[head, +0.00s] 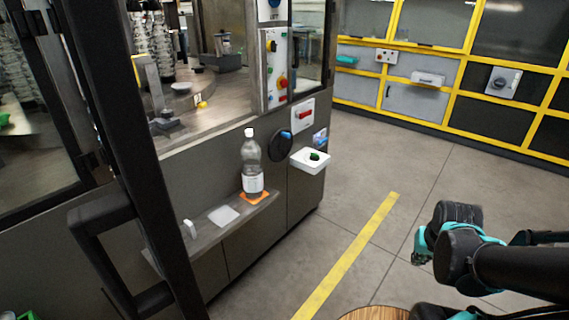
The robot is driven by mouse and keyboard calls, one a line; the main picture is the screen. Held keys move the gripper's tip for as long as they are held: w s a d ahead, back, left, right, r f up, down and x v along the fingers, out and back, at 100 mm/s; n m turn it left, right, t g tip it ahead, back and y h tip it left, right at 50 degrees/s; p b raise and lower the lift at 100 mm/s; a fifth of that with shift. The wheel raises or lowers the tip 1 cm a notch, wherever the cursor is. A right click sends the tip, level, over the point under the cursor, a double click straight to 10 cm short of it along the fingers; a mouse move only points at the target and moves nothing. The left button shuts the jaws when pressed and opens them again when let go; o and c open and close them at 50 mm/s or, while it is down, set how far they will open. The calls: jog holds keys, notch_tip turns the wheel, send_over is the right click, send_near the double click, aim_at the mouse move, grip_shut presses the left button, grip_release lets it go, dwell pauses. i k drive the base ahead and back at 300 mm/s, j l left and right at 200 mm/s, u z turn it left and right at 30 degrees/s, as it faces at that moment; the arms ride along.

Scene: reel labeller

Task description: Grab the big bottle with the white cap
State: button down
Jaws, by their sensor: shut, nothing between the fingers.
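The big clear bottle with a white cap (252,165) stands upright on an orange mat (262,196) on the grey ledge of the machine, left of the middle in the head view. It has a white label low on its body. My gripper (419,256) is at the right, over the floor and well apart from the bottle. Its fingers are small and partly hidden by my arm; it is shut and empty.
A white pad (223,215) and a small white item (190,229) are on the ledge left of the bottle. A white tray (311,167) with a dark green item juts out to its right. A dark door frame (120,150) stands at left. The floor (350,200) is clear.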

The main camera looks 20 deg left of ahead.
aim_at(250, 152)
jog(key=i+u, duration=0.1)
jog(key=u, duration=0.75)
